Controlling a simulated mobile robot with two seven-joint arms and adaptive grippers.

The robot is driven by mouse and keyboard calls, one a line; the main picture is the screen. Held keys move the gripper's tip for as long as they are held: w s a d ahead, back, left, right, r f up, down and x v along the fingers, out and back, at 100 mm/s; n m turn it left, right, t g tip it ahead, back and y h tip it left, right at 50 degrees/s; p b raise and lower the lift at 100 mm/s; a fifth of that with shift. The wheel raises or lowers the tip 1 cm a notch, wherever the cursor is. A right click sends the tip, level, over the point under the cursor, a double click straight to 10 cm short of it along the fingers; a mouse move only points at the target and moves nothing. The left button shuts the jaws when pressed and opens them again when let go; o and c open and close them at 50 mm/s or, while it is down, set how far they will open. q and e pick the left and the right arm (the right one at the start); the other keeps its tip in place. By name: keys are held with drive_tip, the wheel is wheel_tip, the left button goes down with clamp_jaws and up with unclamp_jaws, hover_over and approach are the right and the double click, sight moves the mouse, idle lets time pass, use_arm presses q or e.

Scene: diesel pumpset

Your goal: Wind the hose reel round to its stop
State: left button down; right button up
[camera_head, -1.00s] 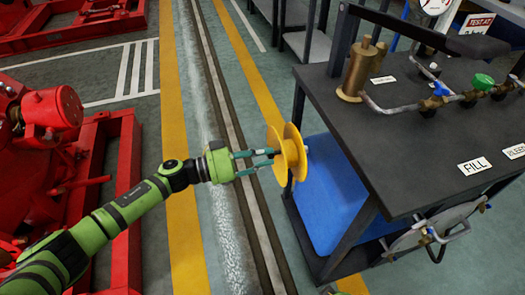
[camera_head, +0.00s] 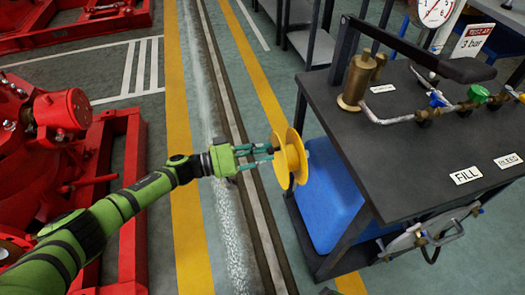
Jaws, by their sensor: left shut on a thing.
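The hose reel (camera_head: 291,158) is a yellow spool with two round flanges, mounted at the left side of the dark bench beside a blue tank. My left gripper (camera_head: 268,154) reaches in from the left at the reel's near flange. Its teal fingers are drawn together on the reel's small crank handle, which is mostly hidden between the fingers. The reel's hub and far side are partly hidden by the near flange. My right gripper is out of view.
The dark bench (camera_head: 420,150) carries brass cylinders (camera_head: 357,82), a pipe with blue and green valve knobs, FILL and BLEED labels and a pressure gauge (camera_head: 435,11). A blue tank (camera_head: 328,200) sits under it. Red pump frames (camera_head: 125,190) stand at left. The striped floor between is clear.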

use_arm(q)
drive_tip(key=shift+f, duration=0.2)
drive_tip(key=c, duration=1)
unclamp_jaws()
drive_tip(key=shift+c, duration=0.2)
drive_tip(key=shift+r, duration=0.1)
drive_tip(key=shift+a, duration=0.1)
drive_tip(key=v, duration=1.2)
